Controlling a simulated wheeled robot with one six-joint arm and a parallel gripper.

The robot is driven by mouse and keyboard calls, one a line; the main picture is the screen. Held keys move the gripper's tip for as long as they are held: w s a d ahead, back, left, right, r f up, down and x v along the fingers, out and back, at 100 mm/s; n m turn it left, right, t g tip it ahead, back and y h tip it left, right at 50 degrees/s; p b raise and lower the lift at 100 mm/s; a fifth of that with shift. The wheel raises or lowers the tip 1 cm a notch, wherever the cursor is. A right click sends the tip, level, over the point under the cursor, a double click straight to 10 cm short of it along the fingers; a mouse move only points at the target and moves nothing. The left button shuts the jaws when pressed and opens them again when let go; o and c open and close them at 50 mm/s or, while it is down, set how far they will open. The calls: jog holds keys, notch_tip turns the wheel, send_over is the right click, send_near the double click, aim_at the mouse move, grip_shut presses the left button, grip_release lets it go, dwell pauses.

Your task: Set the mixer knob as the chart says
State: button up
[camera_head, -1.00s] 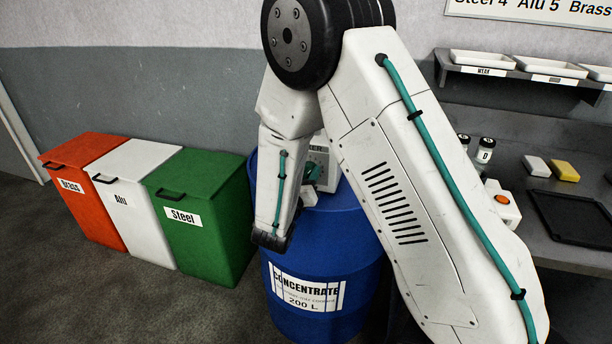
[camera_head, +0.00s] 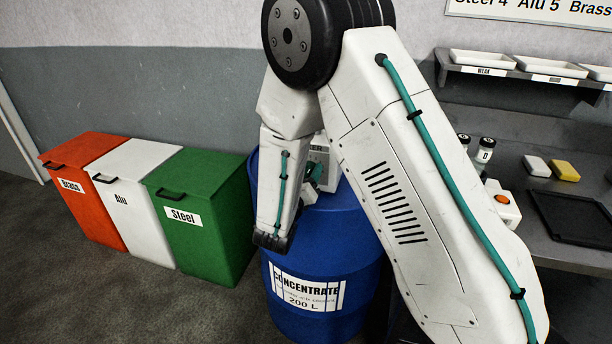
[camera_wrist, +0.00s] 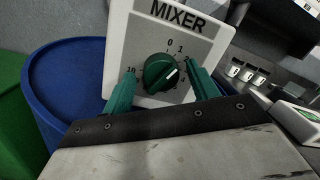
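The mixer box (camera_wrist: 200,22) is pale with a "MIXER" label and stands on the blue drum; in the head view the box (camera_head: 331,172) is mostly hidden by my arm. Its round green knob (camera_wrist: 158,72) has a white pointer mark aimed to the right and slightly up in the wrist view. Scale figures 0, 1 and 10 are readable; others are partly covered. My gripper (camera_wrist: 162,68) is open, with one teal finger on each side of the knob; I see no clear contact. The wall chart (camera_head: 535,10) is cut off and reads "Steel 4 Alu 5 Brass".
The blue concentrate drum (camera_head: 325,250) stands beside the green Steel bin (camera_head: 205,240), white Alu bin (camera_head: 137,225) and red Brass bin (camera_head: 85,205). At right, a bench holds a black tray (camera_head: 570,220), jars and blocks below a shelf (camera_head: 520,72).

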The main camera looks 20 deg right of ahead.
jog(key=v, duration=0.7)
jog(key=shift+s+a, duration=0.25)
jog(key=shift+s, duration=0.05)
